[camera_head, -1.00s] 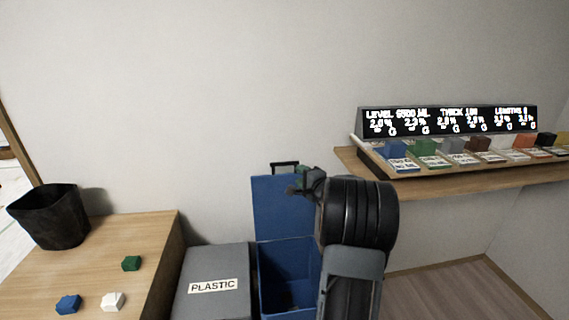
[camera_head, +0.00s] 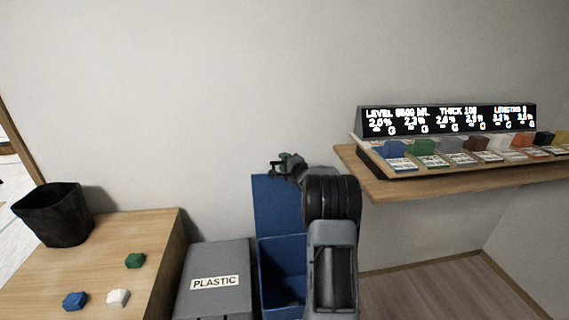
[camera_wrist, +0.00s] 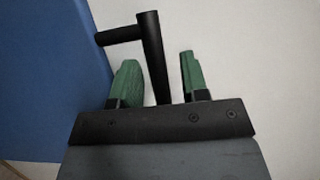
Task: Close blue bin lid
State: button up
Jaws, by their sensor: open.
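The blue bin (camera_head: 283,275) stands on the floor with its blue lid (camera_head: 275,205) raised upright against the wall side. The lid also shows at the left of the wrist view (camera_wrist: 50,75), with its black handle (camera_wrist: 151,50) sticking out from it. My gripper (camera_head: 282,166) is at the top edge of the lid in the head view. In the wrist view its green fingertips (camera_wrist: 160,75) are open, one on each side of the handle bar. I cannot tell whether either finger touches the bar. My arm hides the right part of the bin.
A closed grey bin labelled PLASTIC (camera_head: 215,280) stands left of the blue bin. A wooden table (camera_head: 150,235) with small blocks and a black basket (camera_head: 54,214) is at the left. A wall shelf (camera_head: 400,190) with a display juts out at right.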

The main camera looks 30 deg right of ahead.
grip_shut()
dwell(0.5)
